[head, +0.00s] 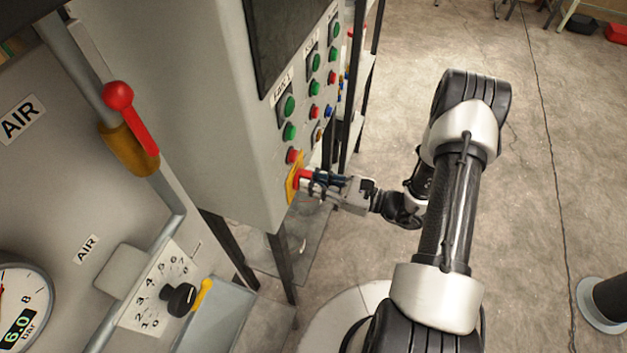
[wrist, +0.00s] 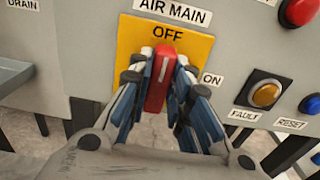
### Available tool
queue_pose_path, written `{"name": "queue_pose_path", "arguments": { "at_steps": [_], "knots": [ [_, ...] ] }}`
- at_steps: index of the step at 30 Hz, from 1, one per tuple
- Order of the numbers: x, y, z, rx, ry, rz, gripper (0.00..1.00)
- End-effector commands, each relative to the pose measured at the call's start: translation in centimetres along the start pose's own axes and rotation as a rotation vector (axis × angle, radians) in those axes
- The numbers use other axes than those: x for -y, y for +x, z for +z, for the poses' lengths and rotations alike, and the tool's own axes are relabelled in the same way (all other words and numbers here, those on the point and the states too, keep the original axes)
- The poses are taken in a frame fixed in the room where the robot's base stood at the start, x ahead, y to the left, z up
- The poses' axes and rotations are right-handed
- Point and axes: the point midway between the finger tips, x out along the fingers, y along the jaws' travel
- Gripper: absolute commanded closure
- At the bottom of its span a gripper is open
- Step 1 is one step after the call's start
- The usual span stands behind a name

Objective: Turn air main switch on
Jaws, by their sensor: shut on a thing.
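The air main switch (wrist: 160,79) is a red handle with a white mark on a yellow plate (wrist: 198,46) under an "AIR MAIN" label. The handle stands close to upright and points at "OFF". "ON" is printed at the right of the plate. In the head view the switch (head: 303,175) sits at the lower corner of the grey control cabinet (head: 200,90). My gripper (wrist: 161,72) is shut on the handle, one finger on each side. It also shows in the head view (head: 311,182). The fingers hide part of the plate's lower area.
An amber fault button (wrist: 265,94), a blue reset button (wrist: 312,104) and a red button (wrist: 299,11) are right of the plate. A red-handled air valve (head: 131,118) and a gauge (head: 20,305) are at the left. Open floor (head: 540,180) lies right of my arm.

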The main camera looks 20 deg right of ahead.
Motion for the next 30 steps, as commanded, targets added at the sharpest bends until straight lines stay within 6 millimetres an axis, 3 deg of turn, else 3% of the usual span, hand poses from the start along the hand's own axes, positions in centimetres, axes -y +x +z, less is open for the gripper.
{"name": "queue_pose_path", "arguments": {
  "at_steps": [11, 30],
  "knots": [
    [0.09, 0.0, 0.04, 0.0, 0.105, 0.0, 1.0],
    [0.49, -0.01, -0.1, 0.0, 0.678, 0.0, 1.0]
  ]
}}
